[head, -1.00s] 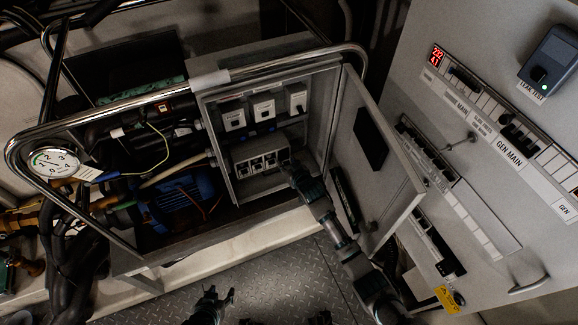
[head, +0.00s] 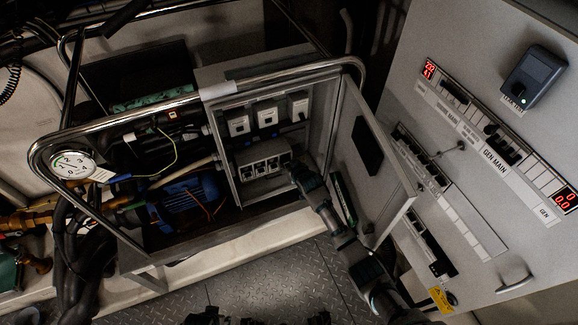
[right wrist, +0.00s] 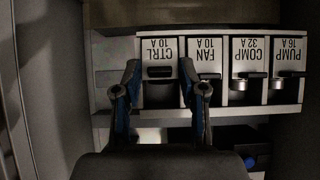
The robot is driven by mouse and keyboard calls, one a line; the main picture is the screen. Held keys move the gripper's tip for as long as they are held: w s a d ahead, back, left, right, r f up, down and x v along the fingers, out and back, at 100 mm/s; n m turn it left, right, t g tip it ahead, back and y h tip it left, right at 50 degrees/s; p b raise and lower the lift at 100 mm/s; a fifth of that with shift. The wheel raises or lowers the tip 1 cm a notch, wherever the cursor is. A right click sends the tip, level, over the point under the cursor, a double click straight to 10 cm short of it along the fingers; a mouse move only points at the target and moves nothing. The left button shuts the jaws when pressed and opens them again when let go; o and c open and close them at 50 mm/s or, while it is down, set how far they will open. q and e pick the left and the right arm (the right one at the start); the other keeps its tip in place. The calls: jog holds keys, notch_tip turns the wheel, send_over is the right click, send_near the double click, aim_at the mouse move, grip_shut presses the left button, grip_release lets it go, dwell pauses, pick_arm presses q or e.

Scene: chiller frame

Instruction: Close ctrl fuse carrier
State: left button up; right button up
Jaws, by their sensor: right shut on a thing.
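The ctrl fuse carrier (right wrist: 160,72) is at the left end of a row of fuse carriers in the right wrist view. Its label, "CTRL 10 A", reads upside down. My right gripper (right wrist: 160,80) has one finger on each side of it and is shut on it. How far the carrier stands out is hard to tell. In the head view the fuse block (head: 262,170) sits low in the open cabinet, and my right gripper (head: 294,170) is at its right end, hiding that carrier. Only dark parts of my left gripper (head: 205,317) show at the bottom edge.
The FAN (right wrist: 208,72), COMP (right wrist: 250,72) and PUMP (right wrist: 287,72) carriers stand close beside it. The open cabinet door (head: 368,160) is right of my right arm. A chrome rail (head: 150,103) crosses above the cabinet. A large switch panel (head: 470,210) stands at right.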

jog(key=shift+r, duration=0.1)
jog(key=o, duration=0.7)
jog(key=shift+o, duration=0.6)
jog(key=shift+w, duration=0.15)
jog(key=v, duration=1.1)
jog(key=shift+s, duration=0.45)
